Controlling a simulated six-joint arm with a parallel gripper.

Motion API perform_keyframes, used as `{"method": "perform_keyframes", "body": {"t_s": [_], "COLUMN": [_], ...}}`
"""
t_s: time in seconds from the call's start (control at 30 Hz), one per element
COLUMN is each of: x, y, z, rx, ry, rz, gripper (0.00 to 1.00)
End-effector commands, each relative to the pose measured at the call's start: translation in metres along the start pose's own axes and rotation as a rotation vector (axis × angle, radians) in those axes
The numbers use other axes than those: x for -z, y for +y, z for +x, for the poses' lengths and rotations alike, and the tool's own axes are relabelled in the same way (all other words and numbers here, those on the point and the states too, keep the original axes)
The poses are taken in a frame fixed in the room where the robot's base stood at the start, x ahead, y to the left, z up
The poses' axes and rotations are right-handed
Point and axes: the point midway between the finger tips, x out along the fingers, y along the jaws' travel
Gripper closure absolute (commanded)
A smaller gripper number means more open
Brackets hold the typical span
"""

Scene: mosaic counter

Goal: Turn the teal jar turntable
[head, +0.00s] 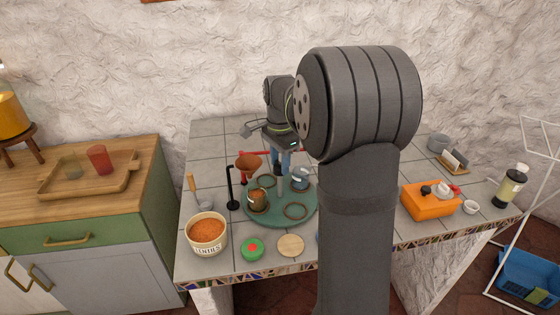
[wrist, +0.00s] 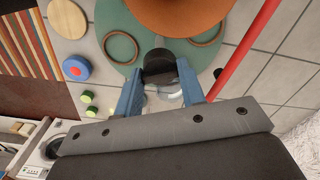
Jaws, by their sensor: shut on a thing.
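The teal turntable (head: 268,216) lies flat on the tiled counter and carries ring-shaped seats. It also shows in the wrist view (wrist: 116,45). A jar with brown contents (head: 257,201) stands at its front left, and a clear glass jar (head: 300,179) stands at its right rear. A grey post rises near its middle. My gripper (head: 281,163) reaches down at the turntable's rear side. In the wrist view, my blue fingers (wrist: 160,88) are shut on a dark round knob (wrist: 159,64) at the turntable's edge. The knob's lower part is hidden.
A brown funnel (head: 248,162) on a red stand (wrist: 256,45) is close beside my gripper. A black post (head: 232,188) stands left of the turntable. A bowl of orange-brown food (head: 207,233), a green-and-red disc (head: 252,249) and a wooden disc (head: 290,245) lie in front.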

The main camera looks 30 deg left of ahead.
Motion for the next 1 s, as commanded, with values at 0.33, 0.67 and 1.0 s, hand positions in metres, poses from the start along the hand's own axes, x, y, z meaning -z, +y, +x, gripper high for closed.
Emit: {"method": "perform_keyframes", "body": {"t_s": [0.33,0.67,1.0], "x": [-0.0001,-0.0001,-0.0002], "y": [-0.0004,-0.0004,-0.0005], "z": [-0.0011,-0.0012,-0.0013], "rx": [0.002,0.002,0.003], "ry": [0.0,0.001,0.001], "rz": [-0.173,-0.338,-0.508], "gripper": [1.0,1.0,1.0]}}
